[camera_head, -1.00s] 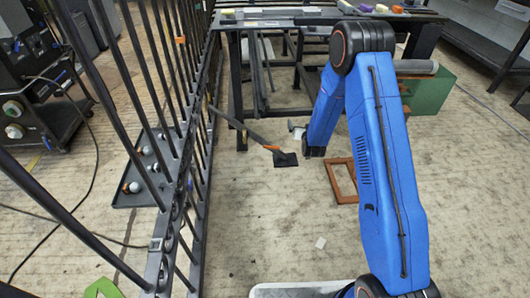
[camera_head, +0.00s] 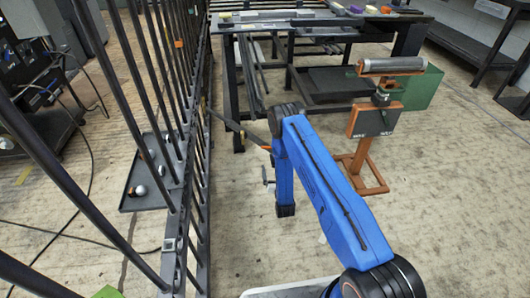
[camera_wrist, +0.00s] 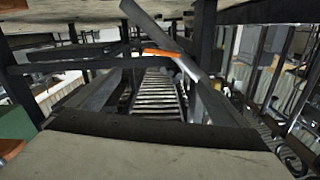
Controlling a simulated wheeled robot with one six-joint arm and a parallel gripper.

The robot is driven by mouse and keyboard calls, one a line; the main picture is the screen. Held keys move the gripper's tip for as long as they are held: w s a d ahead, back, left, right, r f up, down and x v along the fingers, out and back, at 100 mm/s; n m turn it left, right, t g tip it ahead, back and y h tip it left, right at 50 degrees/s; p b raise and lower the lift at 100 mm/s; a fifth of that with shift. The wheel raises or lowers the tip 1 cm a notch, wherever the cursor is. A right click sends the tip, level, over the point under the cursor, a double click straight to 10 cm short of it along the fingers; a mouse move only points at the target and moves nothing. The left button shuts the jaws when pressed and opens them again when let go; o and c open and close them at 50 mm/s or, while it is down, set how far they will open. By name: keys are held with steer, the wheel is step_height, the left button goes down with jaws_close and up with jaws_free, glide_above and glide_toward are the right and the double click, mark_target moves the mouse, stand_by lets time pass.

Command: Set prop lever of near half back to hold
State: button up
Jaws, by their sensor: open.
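The prop lever (camera_head: 232,124) is a dark bar that slants from the black barred gate (camera_head: 180,130) down to the right. It has an orange band near its lower end, and my arm hides that end in the head view. In the wrist view, a grey bar (camera_wrist: 204,88) with an orange band crosses the upper middle at a slant, apart from the camera. Only a small grey part of my gripper (camera_head: 268,182) shows in the head view, left of my lower arm and below the lever. It is open, and I see nothing held.
A dark workbench (camera_head: 300,28) with small items stands behind. An orange stand (camera_head: 361,160) with a grey roller is on the right, before a green box (camera_head: 420,88). A dark tray (camera_head: 146,185) with small balls lies left of the gate.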

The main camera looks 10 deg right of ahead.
mark_target(269, 148)
steer(key=w, duration=1.6)
steer(key=shift+w+a+f, duration=0.25)
steer(key=shift+w+f, duration=0.15)
